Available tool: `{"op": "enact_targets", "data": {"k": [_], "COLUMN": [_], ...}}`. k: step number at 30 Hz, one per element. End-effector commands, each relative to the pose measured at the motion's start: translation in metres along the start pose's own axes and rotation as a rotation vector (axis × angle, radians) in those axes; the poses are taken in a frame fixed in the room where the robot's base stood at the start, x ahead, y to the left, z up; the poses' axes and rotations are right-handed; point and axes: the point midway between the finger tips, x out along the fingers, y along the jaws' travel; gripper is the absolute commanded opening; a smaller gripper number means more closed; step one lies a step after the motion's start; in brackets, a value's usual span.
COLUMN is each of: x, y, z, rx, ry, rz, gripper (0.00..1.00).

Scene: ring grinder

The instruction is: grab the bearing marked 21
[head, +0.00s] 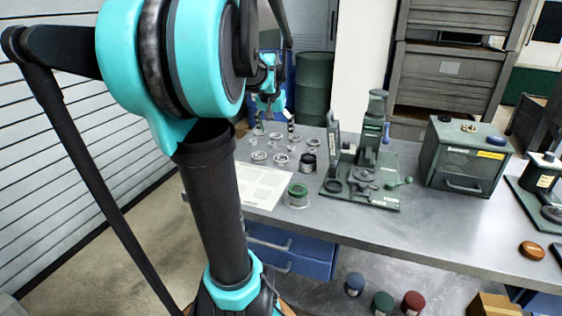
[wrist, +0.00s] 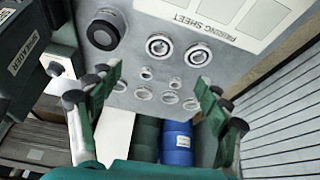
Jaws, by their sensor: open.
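Several metal bearings stand on the grey table. Two larger ones are a left bearing (head: 259,156) and a right bearing (head: 280,158); they also show in the wrist view as one bearing (wrist: 159,45) and another bearing (wrist: 198,54).
A dark ring (head: 307,162) and a green-topped jar (head: 297,196) stand near the pairing sheet (head: 262,186). A green grinder fixture (head: 362,180) and a green box (head: 465,155) stand to the right. A blue barrel (wrist: 176,143) is beyond the table edge.

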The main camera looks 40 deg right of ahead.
Motion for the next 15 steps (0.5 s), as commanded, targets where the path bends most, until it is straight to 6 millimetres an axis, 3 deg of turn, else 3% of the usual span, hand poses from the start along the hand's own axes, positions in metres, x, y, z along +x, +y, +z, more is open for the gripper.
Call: {"op": "enact_targets", "data": {"k": [9,15], "x": [0.064,0.096], "y": [-0.001,-0.001], "z": [-0.001,-0.001], "rx": [-0.001,-0.001], "ry": [0.000,0.000], "rz": [-0.001,-0.001], "gripper": [0.77,0.77]}}
